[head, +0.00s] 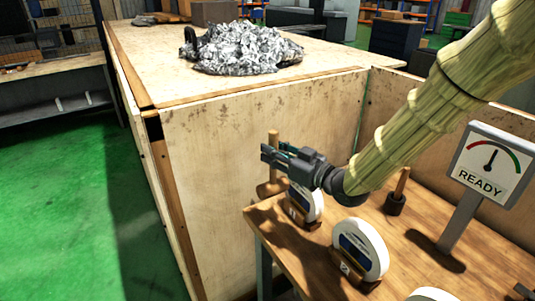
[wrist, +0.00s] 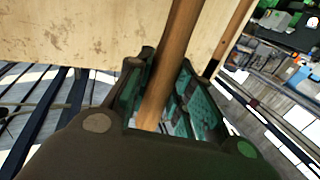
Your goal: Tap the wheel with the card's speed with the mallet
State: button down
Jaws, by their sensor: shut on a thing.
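My gripper (head: 274,153) is shut on an upright wooden handle (head: 273,138), which also runs between the jaws in the wrist view (wrist: 172,65). A brown wooden head (head: 269,188) shows below, by the table's far left corner; it looks like the mallet's head. White wheels stand in wooden holders along the table: one (head: 310,203) just below my gripper, one (head: 362,250) nearer, and one (head: 432,294) cut off by the bottom edge. Their labels are too small to read. I cannot make out a card with a speed.
A gauge sign reading READY (head: 483,180) stands at the table's right. A wooden handle in a dark base (head: 396,203) stands behind the wheels. Plywood walls (head: 250,130) close off the table (head: 420,268) at the back. Green floor lies open at left.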

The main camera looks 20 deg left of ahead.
jog(key=shift+w+d, duration=0.1)
jog(key=shift+w, duration=0.05)
jog(key=shift+w+d, duration=0.15)
jog(key=shift+w, duration=0.05)
dwell(0.4)
jog(key=shift+s+a, duration=0.85)
jog(key=shift+s, duration=0.25)
jog(key=shift+s+a, duration=0.85)
jog(key=shift+s, duration=0.2)
dwell(1.3)
